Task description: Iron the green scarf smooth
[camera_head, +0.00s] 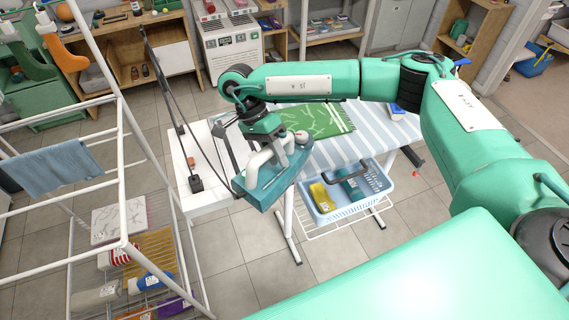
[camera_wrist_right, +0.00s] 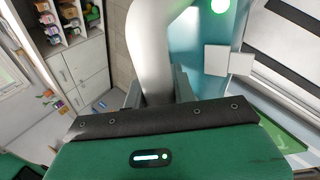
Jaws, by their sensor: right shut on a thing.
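The green scarf (camera_head: 325,120) lies on the striped ironing board (camera_head: 375,137), with pale crease-like marks on it. A strip of green also shows at the right of the right wrist view (camera_wrist_right: 282,132). My right gripper (camera_head: 268,141) is shut on the white handle of a teal iron (camera_head: 268,186). It holds the iron tilted, in front of and left of the scarf and apart from it. In the right wrist view the iron's handle (camera_wrist_right: 153,45) stands between the fingers. The iron hides part of the board's left end. My left gripper is not in view.
A white stand (camera_head: 205,193) with a cord holder is left of the iron. A blue basket (camera_head: 345,200) with yellow and teal cloths sits under the board. A white drying rack (camera_head: 123,150) with a blue towel (camera_head: 48,167) stands at the left.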

